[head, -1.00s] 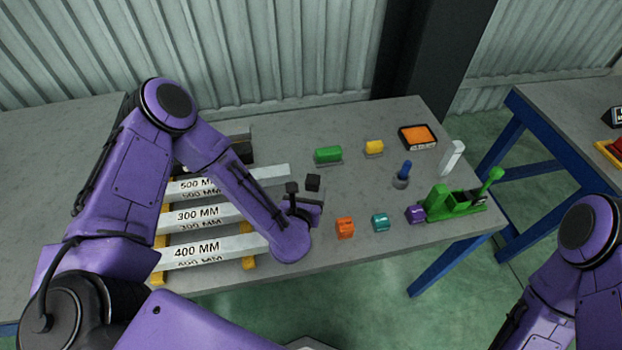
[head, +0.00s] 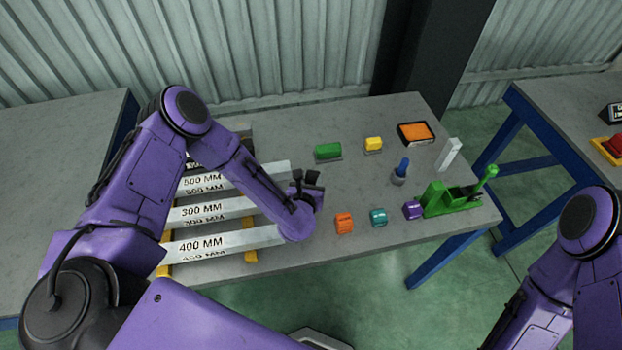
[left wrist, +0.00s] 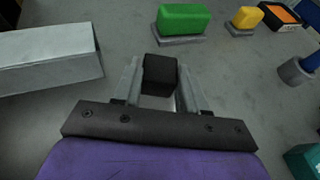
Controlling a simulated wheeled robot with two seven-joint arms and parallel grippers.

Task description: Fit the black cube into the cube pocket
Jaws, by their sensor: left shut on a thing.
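The black cube (left wrist: 160,73) sits between the two grey fingers of my left gripper (left wrist: 160,85) in the left wrist view. The gripper is shut on it. In the head view the cube (head: 313,176) shows as a small dark block at my left gripper (head: 307,187), just right of the long grey bars. I cannot tell whether the cube touches the table. I cannot make out the cube pocket in these frames. Of my right arm only upper links show, at the lower right of the head view; its gripper is out of view.
On the table (head: 290,267) stand a green block (head: 328,151), a yellow block (head: 373,144), an orange-topped tray (head: 415,133), a blue peg (head: 402,167), small orange, teal and purple pieces, and a green fixture (head: 450,205). Labelled bars (head: 235,239) lie left. The middle is mostly clear.

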